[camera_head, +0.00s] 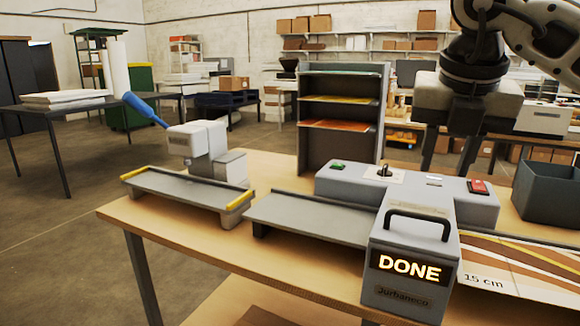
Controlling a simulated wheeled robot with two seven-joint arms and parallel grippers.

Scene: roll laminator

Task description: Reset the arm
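A blue-handled lever arm (144,108) sticks up and to the left from a pale grey block (197,139) at the left end of the bench. My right gripper (449,170) hangs at the upper right, above and behind the laminator (428,195). Two dark fingers show apart below its pale body, with nothing seen between them. The gripper is well away from the blue handle and touches nothing that I can see. The laminator's front display (409,268) reads "DONE" in lit letters. My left gripper is not in view.
Two grey trays with yellow edges or plain edges, left tray (185,187) and middle tray (310,217), lie on the wooden bench (190,240). A striped sheet (525,268) lies at the right. A dark bin (549,193) and an upright sheet rack (341,150) stand behind.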

